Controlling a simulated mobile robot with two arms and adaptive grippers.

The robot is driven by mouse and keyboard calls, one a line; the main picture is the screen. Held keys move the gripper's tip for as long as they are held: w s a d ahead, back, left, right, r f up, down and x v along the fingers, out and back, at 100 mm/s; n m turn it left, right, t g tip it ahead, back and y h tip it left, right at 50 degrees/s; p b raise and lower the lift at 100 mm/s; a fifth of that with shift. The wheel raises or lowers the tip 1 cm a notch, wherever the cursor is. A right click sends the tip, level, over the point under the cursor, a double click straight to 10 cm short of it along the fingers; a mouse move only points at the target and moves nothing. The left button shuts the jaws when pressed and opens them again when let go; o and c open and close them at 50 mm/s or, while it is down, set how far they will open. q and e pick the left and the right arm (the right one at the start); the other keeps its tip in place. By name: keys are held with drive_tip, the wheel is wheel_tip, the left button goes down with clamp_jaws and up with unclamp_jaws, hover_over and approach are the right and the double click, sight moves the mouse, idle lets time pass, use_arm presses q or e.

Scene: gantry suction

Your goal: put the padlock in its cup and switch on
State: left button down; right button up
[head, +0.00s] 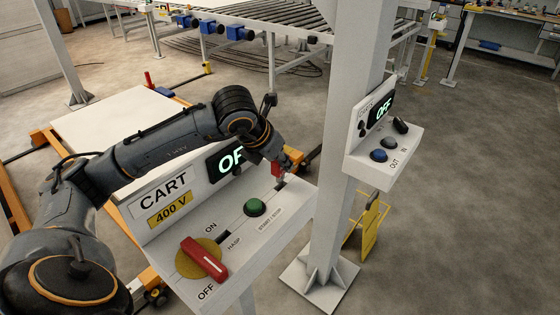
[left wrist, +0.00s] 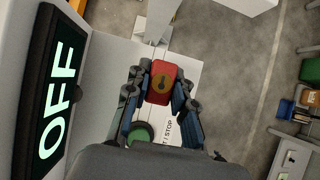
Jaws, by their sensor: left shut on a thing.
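My left gripper (head: 279,172) is shut on the red padlock (left wrist: 161,80), above the right end of the CART panel. In the left wrist view the padlock sits between the two blue-padded fingers, a keyhole-like mark on its face. In the head view only a small red part of it shows. A small dark thing lies just below it on the panel; I cannot tell if it is the cup. The red switch handle (head: 204,258) sits slantwise on a yellow disc at the panel's left end. The CART display (head: 228,160) reads OFF. My right gripper is out of view.
A green START/STOP button (head: 255,207) is on the panel between the switch and my left gripper. A grey post (head: 340,200) stands just right, carrying a small control box (head: 385,150) that also reads OFF. A roller conveyor is behind.

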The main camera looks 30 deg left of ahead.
use_arm(q)
drive_tip(key=shift+b, duration=0.6)
idle(0.9)
drive_tip(key=shift+f+b, duration=0.55)
